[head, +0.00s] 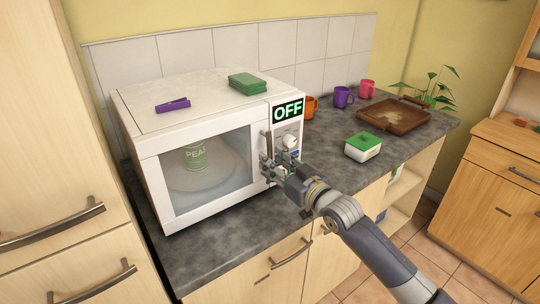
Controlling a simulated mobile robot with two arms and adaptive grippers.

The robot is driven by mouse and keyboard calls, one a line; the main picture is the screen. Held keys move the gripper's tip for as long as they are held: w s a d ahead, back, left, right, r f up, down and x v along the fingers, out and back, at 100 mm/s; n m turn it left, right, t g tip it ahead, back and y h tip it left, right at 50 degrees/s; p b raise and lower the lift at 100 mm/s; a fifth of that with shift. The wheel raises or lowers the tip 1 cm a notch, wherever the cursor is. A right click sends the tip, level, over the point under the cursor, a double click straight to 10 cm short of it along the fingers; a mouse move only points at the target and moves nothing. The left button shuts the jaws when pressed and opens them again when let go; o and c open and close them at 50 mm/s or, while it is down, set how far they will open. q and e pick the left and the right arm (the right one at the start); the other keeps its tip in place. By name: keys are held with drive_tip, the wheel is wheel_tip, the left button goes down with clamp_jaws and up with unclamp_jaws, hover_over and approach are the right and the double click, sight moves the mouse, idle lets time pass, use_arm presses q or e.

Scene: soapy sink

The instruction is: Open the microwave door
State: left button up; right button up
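The white microwave (140,98) stands on the counter, and its door (205,208) looks shut. Through the door window I see a green can marked "PEA" (195,156) on a round plate (190,186). The dark door handle (268,142) is upright at the door's right edge. My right gripper (267,168) is at the lower part of the handle, and its fingers hide that part. I cannot tell whether they are closed around it or only beside it. A display (287,110) on the front reads "OFF". My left gripper is out of view.
A purple clip (173,105) and a green block (248,84) lie on top of the microwave. To the right on the counter (330,135) are a green-lidded box (363,147), several mugs and a brown tray (426,120). A tall cabinet (45,150) stands close on the left.

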drive_tip(key=shift+x, duration=1.15)
clamp_jaws()
drive_tip(key=shift+s, duration=0.1)
